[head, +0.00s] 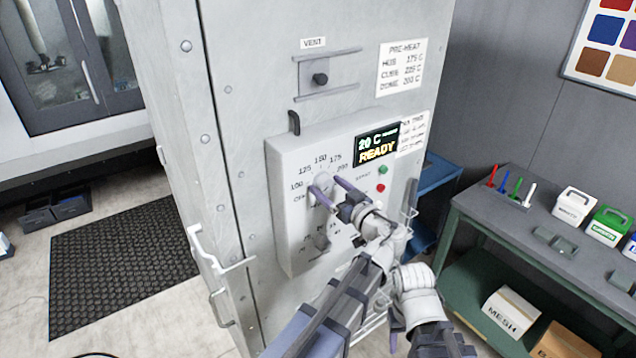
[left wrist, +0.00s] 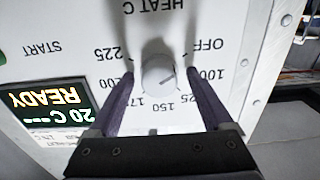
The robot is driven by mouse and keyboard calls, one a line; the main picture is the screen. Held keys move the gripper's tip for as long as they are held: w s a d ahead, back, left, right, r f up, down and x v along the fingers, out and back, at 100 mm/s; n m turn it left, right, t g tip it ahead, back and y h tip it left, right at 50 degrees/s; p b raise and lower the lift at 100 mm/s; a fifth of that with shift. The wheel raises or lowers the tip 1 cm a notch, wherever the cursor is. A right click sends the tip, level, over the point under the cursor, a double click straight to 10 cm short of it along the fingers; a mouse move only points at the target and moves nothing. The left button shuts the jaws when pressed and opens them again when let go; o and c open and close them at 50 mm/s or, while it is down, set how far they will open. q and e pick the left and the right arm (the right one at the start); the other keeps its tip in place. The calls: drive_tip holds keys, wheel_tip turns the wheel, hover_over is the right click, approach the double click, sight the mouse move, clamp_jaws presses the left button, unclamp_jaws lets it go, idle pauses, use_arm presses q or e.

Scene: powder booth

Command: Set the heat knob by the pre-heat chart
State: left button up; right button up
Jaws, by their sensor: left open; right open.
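The heat knob (left wrist: 158,73) is a pale round dial on the control box (head: 290,232), among labels from OFF to 225. A dark mark on it sits towards the 100 and 125 labels; its exact setting is unclear. My left gripper (head: 327,188) is open, its purple fingers on either side of the knob, with gaps visible in the left wrist view (left wrist: 156,100). The pre-heat chart (head: 399,67) lists HUB 175 C, a blurred middle line and DOME 200 C. The display (head: 376,146) reads 20 C READY. My right gripper (head: 397,336) is low, partly hidden, clear of the box.
A lower dial (head: 322,241) sits below the heat knob. Green (head: 382,170) and red (head: 381,188) buttons are to the right. A small note (head: 413,132) beside the display is unreadable. A vent slider (head: 320,79) is above. A workbench (head: 490,217) stands right.

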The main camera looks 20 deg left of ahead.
use_arm(q)
drive_tip(key=shift+a, duration=0.1)
drive_tip(key=shift+d+r, duration=0.1)
drive_tip(key=shift+d, duration=0.2)
drive_tip(key=shift+s, duration=0.1)
drive_tip(key=shift+c, duration=0.7)
drive_tip(key=shift+a, duration=0.2)
drive_tip(key=c, duration=0.3)
clamp_jaws()
